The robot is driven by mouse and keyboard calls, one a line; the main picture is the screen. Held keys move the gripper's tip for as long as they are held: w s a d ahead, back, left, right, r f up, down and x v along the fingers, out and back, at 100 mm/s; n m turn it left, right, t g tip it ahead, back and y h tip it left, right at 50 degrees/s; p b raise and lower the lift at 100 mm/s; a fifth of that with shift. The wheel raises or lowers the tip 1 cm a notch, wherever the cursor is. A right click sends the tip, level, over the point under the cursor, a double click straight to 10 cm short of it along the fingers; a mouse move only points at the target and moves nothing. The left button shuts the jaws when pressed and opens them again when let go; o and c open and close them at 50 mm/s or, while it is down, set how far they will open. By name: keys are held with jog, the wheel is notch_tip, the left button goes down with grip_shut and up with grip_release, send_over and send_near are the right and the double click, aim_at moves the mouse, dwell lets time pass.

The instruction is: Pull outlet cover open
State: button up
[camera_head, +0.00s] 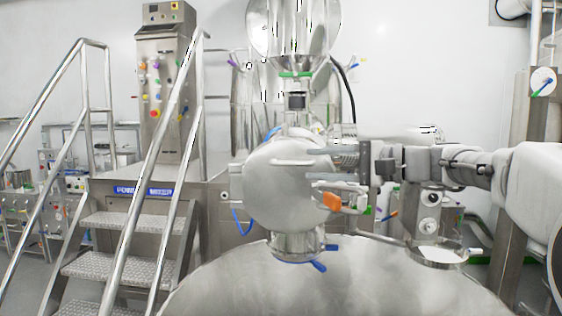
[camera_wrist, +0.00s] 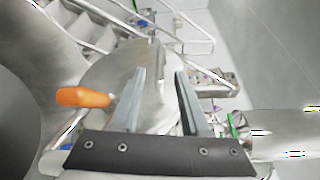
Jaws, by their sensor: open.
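The outlet cover (camera_head: 284,198) is a round pale metal disc on the side of the machine, in the middle of the head view. A light bar handle (camera_head: 292,162) crosses its upper part. My gripper (camera_head: 310,164) reaches in from the right, level with this handle, its two fingers apart. In the wrist view my gripper (camera_wrist: 160,73) is open, with the cover (camera_wrist: 108,75) ahead of and partly behind the fingers. A narrow metal bar (camera_wrist: 156,52) shows beyond the gap between them. I cannot tell whether the fingers touch the handle.
An orange-handled latch (camera_head: 331,201) sits just below my gripper; the orange handle (camera_wrist: 83,97) is left of the fingers in the wrist view. A large steel drum (camera_head: 340,285) lies below. Metal steps with rails (camera_head: 115,225) stand left. A control cabinet (camera_head: 163,90) stands behind.

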aim_at(287, 165)
jog(key=p+x, duration=0.1)
jog(key=x, duration=0.8)
grip_shut()
jog(key=shift+f, duration=0.15)
